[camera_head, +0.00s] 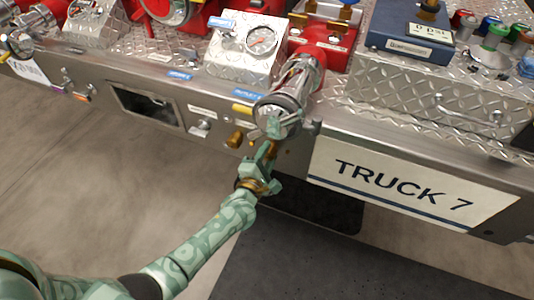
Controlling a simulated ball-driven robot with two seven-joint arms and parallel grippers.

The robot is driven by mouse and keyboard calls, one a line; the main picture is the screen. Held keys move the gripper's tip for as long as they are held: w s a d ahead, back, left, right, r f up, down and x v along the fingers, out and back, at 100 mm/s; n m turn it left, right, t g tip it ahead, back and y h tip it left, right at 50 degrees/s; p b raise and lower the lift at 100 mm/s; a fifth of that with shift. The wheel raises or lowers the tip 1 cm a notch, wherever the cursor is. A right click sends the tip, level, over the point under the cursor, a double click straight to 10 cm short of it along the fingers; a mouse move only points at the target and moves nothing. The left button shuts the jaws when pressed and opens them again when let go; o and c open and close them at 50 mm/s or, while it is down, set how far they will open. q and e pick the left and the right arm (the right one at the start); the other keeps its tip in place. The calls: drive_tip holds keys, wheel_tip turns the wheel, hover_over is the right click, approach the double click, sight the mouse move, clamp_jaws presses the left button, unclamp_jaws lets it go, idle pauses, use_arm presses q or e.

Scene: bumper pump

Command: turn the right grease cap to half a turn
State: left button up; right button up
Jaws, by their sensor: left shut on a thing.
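The left arm reaches up from the lower left to the front of the steel bumper. My left gripper (270,146) is in front of the round end of the steel pipe outlet (290,105). It is shut on a small part there that looks like the right grease cap, mostly hidden by the fingers. How far the cap is turned cannot be told. A brass knob (235,139) sticks out of the bumper face just left of the gripper, apart from it. My right gripper is not in view.
A gauge housing (241,47) stands behind the outlet. A "TRUCK 7" plate (405,187) is on the bumper to the right. A rectangular opening (146,105) is to the left. The floor (120,190) in front is clear.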

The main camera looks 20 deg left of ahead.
use_arm(q)
drive_tip(key=shift+m, duration=1)
drive_tip(key=m+p, duration=0.1)
drive_tip(key=m, duration=0.1)
drive_tip(key=shift+m, duration=0.3)
drive_tip(key=m+p, duration=0.1)
drive_tip(key=m, duration=0.3)
drive_tip(key=shift+f, duration=0.1)
drive_tip(key=m, duration=0.4)
drive_tip(key=shift+f, duration=0.1)
drive_tip(key=m, duration=0.5)
drive_tip(key=shift+f, duration=0.1)
drive_tip(key=m, duration=0.5)
drive_tip(key=shift+m, duration=0.6)
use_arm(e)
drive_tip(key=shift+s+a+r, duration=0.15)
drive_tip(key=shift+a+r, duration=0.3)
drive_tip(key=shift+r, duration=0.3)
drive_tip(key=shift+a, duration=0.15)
use_arm(q)
drive_tip(key=shift+s, duration=0.1)
